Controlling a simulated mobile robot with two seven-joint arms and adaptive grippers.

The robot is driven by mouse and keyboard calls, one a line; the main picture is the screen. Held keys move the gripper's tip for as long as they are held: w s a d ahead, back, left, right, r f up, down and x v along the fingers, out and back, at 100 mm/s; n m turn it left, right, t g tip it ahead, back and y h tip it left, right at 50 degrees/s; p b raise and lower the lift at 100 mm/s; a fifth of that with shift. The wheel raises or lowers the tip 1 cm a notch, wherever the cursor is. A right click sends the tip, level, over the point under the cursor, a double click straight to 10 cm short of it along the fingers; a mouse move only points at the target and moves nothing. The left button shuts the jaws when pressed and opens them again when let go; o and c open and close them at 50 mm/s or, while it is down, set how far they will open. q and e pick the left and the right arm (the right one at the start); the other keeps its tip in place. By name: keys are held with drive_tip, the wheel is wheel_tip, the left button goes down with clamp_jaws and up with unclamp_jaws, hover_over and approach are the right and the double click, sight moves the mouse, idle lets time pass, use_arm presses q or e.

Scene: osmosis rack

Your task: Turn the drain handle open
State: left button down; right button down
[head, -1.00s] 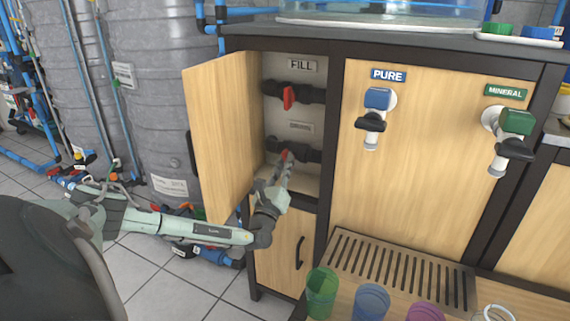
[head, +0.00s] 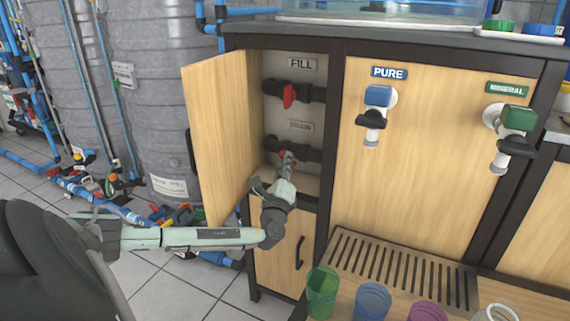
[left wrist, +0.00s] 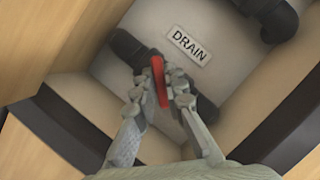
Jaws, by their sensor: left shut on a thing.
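The red drain handle (left wrist: 161,82) sits on a black pipe valve inside the open cabinet, under the DRAIN label (left wrist: 188,45). In the head view the drain handle is mostly hidden by my gripper; the black drain pipe (head: 309,155) shows beside it. My left gripper (head: 287,160) reaches into the cabinet from below. In the left wrist view its fingers (left wrist: 157,92) are on both sides of the red handle, shut on it. My right gripper is not in view.
The wooden cabinet door (head: 217,138) stands open left of my arm. The red fill handle (head: 289,95) is above the drain valve. A dark shelf edge lies below. PURE (head: 376,98) and MINERAL (head: 519,119) taps are on the right, above a slatted drip tray (head: 400,267) and cups.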

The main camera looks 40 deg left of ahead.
use_arm(q)
drive_tip(key=shift+n+g, duration=0.4)
drive_tip(key=shift+n, duration=0.8)
drive_tip(key=shift+n+g, duration=0.5)
drive_tip(key=shift+n, duration=0.5)
drive_tip(key=shift+n+g+p, duration=0.5)
drive_tip(key=shift+n, duration=1.4)
drive_tip(key=shift+g+h, duration=0.3)
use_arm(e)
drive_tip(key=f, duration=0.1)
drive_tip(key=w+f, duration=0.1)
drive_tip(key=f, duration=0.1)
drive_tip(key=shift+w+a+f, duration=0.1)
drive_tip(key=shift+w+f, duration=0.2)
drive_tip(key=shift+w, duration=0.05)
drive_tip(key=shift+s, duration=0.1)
use_arm(q)
drive_tip(key=c, duration=1.6)
unclamp_jaws()
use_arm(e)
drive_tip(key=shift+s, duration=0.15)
